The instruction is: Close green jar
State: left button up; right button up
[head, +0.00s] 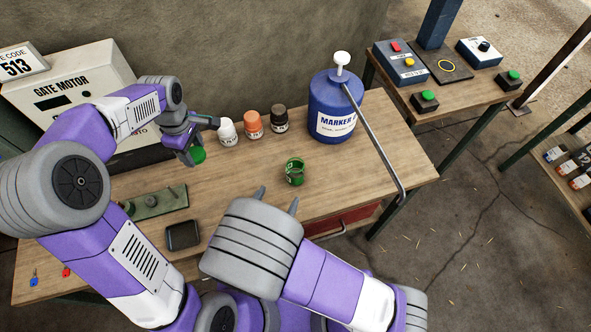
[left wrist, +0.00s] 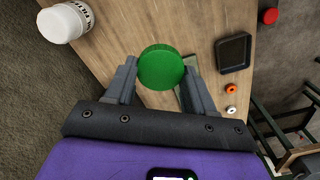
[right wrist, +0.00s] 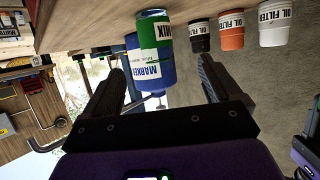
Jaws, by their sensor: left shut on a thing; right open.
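The green jar (head: 294,172) stands open and upright on the wooden table, with green inside it. Its label and green band also show in the right wrist view (right wrist: 155,31). My left gripper (head: 199,146) is shut on a round green lid (head: 197,155), held above the table to the left of the jar. The lid (left wrist: 161,68) sits between the fingers in the left wrist view. My right gripper (head: 277,198) is open and empty, just in front of the jar, which shows beyond its fingers in the right wrist view.
A blue pump container (head: 334,108) with a long spout stands to the right. A dark square tray (head: 182,235) lies at the front left. The table right of the jar is clear.

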aim_at(292, 177)
pick_arm(q)
jog(key=shift+f+b, duration=0.55)
jog(key=shift+f, duration=0.15)
pick_arm(e)
jog(key=x, duration=0.6)
jog(key=shift+w+d, duration=0.1)
jog(key=shift+w, duration=0.1)
pick_arm(q)
jog(key=shift+w+f+b, duration=0.1)
jog(key=shift+f+b, duration=0.45)
pick_arm(e)
jog(key=x, duration=0.3)
jog(key=d+x, duration=0.1)
jog(key=x, duration=0.1)
jog(key=shift+r, duration=0.25)
jog(key=c, duration=1.2)
jog(key=shift+o, duration=0.2)
